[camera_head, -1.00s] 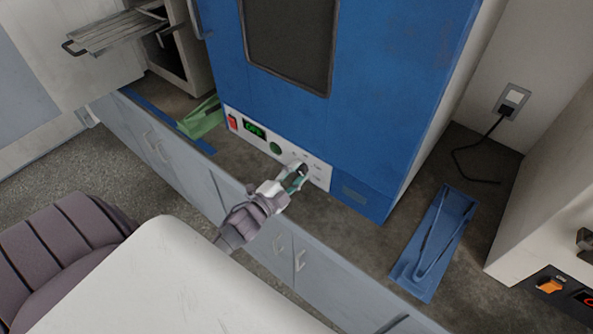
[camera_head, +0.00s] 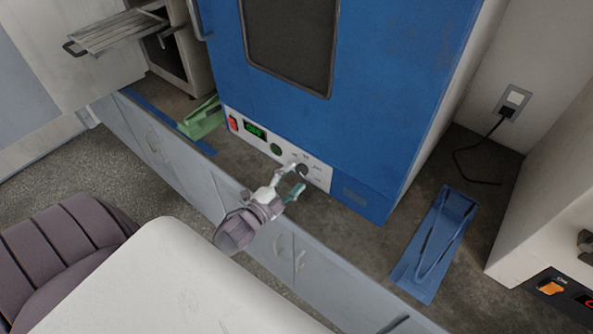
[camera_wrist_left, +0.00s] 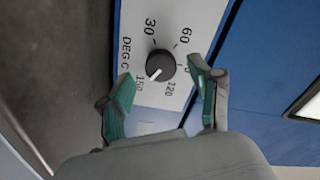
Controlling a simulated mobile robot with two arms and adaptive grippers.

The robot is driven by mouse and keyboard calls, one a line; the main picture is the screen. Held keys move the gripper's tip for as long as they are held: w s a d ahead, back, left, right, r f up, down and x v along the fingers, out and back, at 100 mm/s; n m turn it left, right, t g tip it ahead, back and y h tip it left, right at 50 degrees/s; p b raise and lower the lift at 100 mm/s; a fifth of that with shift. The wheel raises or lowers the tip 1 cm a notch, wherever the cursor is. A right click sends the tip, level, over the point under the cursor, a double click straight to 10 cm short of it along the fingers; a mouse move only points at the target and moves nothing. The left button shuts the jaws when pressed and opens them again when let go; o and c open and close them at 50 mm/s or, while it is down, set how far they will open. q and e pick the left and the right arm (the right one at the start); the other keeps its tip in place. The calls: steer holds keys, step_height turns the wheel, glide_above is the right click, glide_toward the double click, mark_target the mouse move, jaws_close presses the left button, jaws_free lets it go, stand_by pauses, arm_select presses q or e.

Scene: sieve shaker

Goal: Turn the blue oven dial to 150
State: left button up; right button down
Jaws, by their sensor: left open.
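The blue oven (camera_head: 370,85) stands on the counter with a white control panel along its lower front. Its dark round dial (camera_head: 302,170) is near the panel's right end. In the left wrist view the dial (camera_wrist_left: 160,65) has a white mark pointing lower left, toward the 150 label (camera_wrist_left: 139,83). The 30, 60 and 120 labels also show; 90 is partly hidden by a finger. My left gripper (camera_head: 291,180) is open and empty just in front of the dial. Its green-padded fingertips (camera_wrist_left: 160,75) lie either side of the dial in that view, apart from it. My right gripper is not in view.
The panel also has a red switch (camera_head: 233,123), a green display (camera_head: 255,131) and a green button (camera_head: 277,149). A green holder (camera_head: 202,118) lies left of the oven, a blue tray (camera_head: 436,245) to its right. A white device (camera_head: 560,200) stands far right.

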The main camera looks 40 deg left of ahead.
arm_select(q)
steer(key=s, duration=1)
steer(key=shift+a, duration=0.4)
